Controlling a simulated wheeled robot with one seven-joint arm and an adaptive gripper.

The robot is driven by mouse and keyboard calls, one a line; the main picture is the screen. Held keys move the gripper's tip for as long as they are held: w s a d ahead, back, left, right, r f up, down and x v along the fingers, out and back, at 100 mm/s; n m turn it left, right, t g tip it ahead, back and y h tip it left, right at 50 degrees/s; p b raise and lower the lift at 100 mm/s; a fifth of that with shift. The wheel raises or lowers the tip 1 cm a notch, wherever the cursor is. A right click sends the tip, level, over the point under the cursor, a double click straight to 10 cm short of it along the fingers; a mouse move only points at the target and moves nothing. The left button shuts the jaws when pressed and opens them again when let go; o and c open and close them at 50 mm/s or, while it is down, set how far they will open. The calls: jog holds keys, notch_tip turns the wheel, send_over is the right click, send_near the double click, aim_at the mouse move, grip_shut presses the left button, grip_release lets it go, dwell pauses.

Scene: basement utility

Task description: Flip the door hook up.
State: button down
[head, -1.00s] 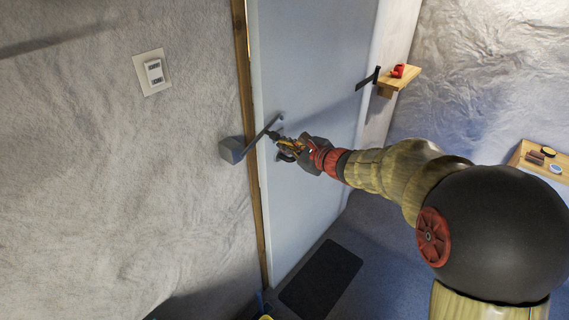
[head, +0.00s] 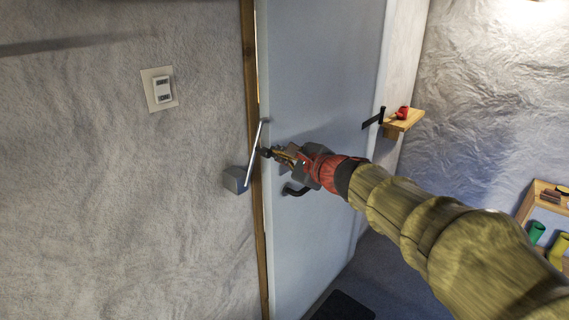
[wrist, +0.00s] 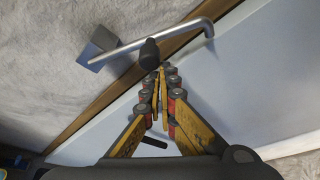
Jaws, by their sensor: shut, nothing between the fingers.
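The door hook (head: 256,150) is a grey metal rod with a bent tip, rising steeply from a grey block (head: 236,180) on the wall beside the door frame. It leans slightly right and its tip is near the door's edge. In the wrist view the hook (wrist: 183,36) crosses above my fingertips. My gripper (head: 268,153) is shut and empty, with its fingertips at or very close to the rod's right side; contact is unclear. It also shows in the wrist view (wrist: 155,75). The pale door (head: 320,80) looks closed or nearly so.
A dark door handle (head: 294,190) sits just below my gripper. A light switch (head: 160,89) is on the wall at left. A small wooden shelf (head: 405,121) with a red item stands right of the door. A dark mat (head: 343,307) lies on the floor.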

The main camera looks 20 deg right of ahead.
jog(key=shift+s+a+r+b, duration=0.15)
jog(key=shift+s+a+r, duration=0.2)
jog(key=shift+a, duration=0.2)
jog(key=shift+s+a+r+b, duration=0.1)
jog(key=shift+s+a+r, duration=0.1)
jog(key=shift+s+a, duration=0.25)
jog(key=shift+s+a+r+b, duration=0.15)
jog(key=shift+s+a+r, duration=0.15)
jog(key=shift+a, duration=0.35)
jog(key=shift+w, duration=0.1)
jog(key=shift+w+d, duration=0.15)
jog(key=shift+d, duration=0.15)
jog(key=p, duration=0.2)
send_near(268, 152)
notch_tip(268, 152, down, 2)
jog(key=d, duration=0.3)
jog(key=shift+a+f, duration=0.1)
jog(key=shift+a, duration=0.1)
